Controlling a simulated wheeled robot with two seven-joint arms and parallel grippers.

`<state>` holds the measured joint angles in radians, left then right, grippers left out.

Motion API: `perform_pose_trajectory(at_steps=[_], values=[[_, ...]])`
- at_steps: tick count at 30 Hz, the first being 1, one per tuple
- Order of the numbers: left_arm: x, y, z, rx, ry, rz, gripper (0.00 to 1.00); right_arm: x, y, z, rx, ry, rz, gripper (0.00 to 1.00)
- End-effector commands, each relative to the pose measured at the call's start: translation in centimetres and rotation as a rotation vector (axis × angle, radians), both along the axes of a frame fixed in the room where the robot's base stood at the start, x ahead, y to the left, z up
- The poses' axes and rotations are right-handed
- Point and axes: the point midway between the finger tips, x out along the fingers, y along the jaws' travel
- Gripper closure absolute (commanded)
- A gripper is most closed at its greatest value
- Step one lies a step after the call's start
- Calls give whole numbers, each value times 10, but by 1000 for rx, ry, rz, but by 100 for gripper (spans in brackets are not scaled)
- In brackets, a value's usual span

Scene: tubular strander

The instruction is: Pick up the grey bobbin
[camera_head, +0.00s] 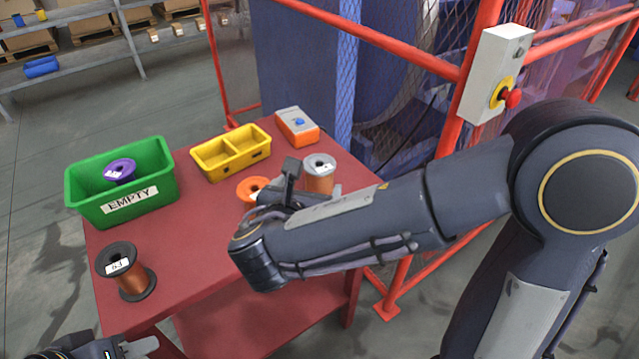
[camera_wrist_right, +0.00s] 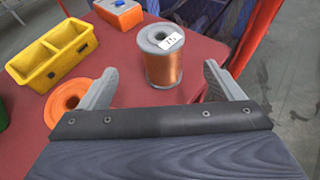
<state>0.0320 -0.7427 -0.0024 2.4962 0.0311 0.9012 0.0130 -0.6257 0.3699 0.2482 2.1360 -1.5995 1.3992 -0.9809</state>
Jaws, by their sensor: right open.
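The grey bobbin (camera_head: 320,172) has grey flanges, copper wire and a white label, and stands upright near the right edge of the red table. In the right wrist view the grey bobbin (camera_wrist_right: 162,58) is ahead of my right gripper (camera_wrist_right: 165,85), in line with the gap between the fingers. The right gripper is open and empty; in the head view my own arm hides most of it. My left gripper (camera_head: 135,347) shows only in part at the bottom left edge, away from the bobbin.
The red table (camera_head: 200,255) also bears a green bin (camera_head: 122,203) marked EMPTY with a purple bobbin (camera_head: 119,171), a yellow tray (camera_head: 232,152), an orange bobbin (camera_wrist_right: 68,97) beside the right gripper, a black bobbin (camera_head: 126,270) and an orange-and-grey box (camera_head: 297,126). Red fencing stands behind.

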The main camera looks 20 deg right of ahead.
Motion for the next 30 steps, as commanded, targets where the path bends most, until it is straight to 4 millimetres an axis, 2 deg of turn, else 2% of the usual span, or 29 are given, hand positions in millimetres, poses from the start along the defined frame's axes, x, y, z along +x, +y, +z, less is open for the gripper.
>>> perform_pose_trajectory(at_steps=[3, 11, 21, 30], values=[[0, 0, -2, 0, 0, 0, 64, 17, -11, -9, 2, 3, -8, 13], [0, 0, -3, 0, 0, 0, 64, 35, -21, -17, 4, 2, -7, 13], [0, 0, -6, 0, 0, 0, 64, 74, -43, -36, 5, 3, -8, 13], [0, 0, -6, 0, 0, 0, 64, 78, -44, -37, 5, 1, -5, 13]])
